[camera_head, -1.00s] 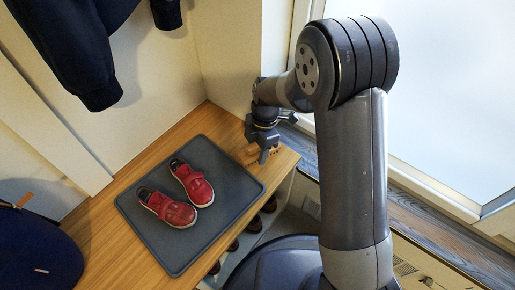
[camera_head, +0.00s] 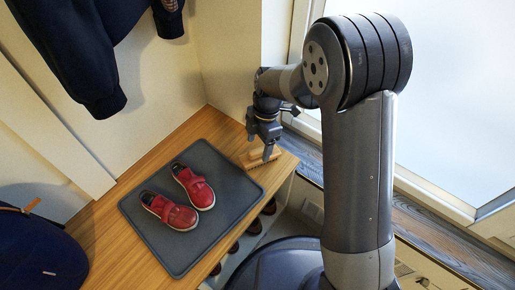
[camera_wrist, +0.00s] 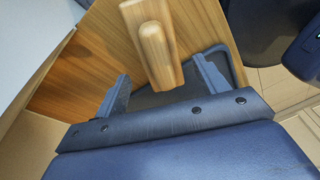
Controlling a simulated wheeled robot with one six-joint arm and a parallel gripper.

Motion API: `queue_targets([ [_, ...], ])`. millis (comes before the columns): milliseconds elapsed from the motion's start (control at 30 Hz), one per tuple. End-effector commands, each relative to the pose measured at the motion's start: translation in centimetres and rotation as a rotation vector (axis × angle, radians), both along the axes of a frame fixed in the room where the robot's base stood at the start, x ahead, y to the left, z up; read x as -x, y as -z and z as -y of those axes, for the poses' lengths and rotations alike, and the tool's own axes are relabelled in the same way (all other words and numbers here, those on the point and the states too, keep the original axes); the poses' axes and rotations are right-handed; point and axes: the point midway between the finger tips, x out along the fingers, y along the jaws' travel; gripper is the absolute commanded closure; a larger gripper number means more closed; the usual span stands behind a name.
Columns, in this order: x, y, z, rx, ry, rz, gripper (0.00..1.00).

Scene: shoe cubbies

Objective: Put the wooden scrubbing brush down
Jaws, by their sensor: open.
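The wooden scrubbing brush (camera_head: 256,162) lies on the wooden bench top near its right end, just beside the grey mat. My gripper (camera_head: 268,152) is over the brush and hides part of it in the head view. In the wrist view the brush (camera_wrist: 156,55) shows beyond my two fingers, its handle pointing toward the gripper. The fingers of my gripper (camera_wrist: 160,78) are spread, with visible space between each of them and the brush. Its bristles are hidden.
Red shoes (camera_head: 183,197) stand on the grey mat (camera_head: 183,258) left of the brush. Dark shoes (camera_head: 254,226) sit in cubbies below the bench edge. A wall is behind the brush, and dark clothing (camera_head: 80,50) hangs at the upper left.

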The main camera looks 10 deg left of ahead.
Motion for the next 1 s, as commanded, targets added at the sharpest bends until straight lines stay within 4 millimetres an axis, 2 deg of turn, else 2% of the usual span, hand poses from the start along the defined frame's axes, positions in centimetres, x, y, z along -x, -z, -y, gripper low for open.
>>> queue_targets([
  [33, -0.3, -1.9, 0.1, -0.002, 0.001, 0.004, 0.31],
  [100, -0.6, -3.4, 0.3, -0.002, 0.001, 0.004, 0.31],
  [233, -1.0, -5.8, 0.7, -0.001, 0.001, 0.003, 0.31],
  [400, -1.4, -7.7, 0.9, 0.0, 0.0, 0.002, 0.31],
  [833, -1.4, -8.1, 1.0, 0.001, 0.0, 0.001, 0.31],
  [1000, -1.3, -7.1, 0.9, 0.001, 0.0, -0.001, 0.31],
])
